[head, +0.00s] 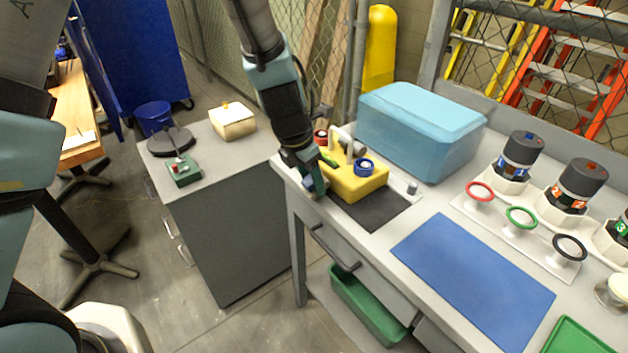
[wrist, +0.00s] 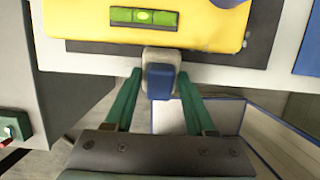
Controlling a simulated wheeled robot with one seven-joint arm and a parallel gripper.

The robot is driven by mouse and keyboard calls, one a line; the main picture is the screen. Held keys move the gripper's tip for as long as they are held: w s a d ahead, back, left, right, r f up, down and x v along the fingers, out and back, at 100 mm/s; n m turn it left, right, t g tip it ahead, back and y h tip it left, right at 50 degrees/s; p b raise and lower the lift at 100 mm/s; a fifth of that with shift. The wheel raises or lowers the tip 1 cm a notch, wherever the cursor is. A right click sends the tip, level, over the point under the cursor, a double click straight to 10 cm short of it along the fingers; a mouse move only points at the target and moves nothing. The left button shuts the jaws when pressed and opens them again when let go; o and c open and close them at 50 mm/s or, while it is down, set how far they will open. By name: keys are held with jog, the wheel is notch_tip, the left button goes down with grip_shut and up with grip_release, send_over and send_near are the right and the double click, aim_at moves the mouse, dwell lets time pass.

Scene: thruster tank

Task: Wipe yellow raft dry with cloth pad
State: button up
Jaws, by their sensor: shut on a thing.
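The yellow raft (head: 352,184) sits on a dark mat (head: 385,213) at the left end of the bench. It carries a white handle, a green level, and red and blue round parts. In the wrist view its yellow side (wrist: 200,28) and the level (wrist: 144,17) show at the top. My gripper (head: 313,188) is at the raft's near left side, by the bench edge. In the wrist view its green fingers (wrist: 160,78) are shut on a small blue-and-grey block, seemingly the cloth pad (wrist: 160,82). The pad is close to the raft's side; I cannot tell if they touch. Wetness is not discernible.
A light-blue bin (head: 420,130) stands behind the raft. A blue mat (head: 474,280) lies to the right, with thrusters (head: 520,155) and coloured rings (head: 480,192) beyond. A grey cabinet (head: 235,220) stands left across a gap. A green bin (head: 365,305) is below the drawer.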

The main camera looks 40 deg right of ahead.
jog(key=shift+w, duration=0.2)
jog(key=shift+w, duration=0.9)
jog(key=shift+w+d+p, duration=0.15)
jog(key=shift+w+p, duration=0.3)
jog(key=shift+w, duration=0.6)
jog(key=shift+w, duration=0.15)
jog(key=shift+w, duration=0.95)
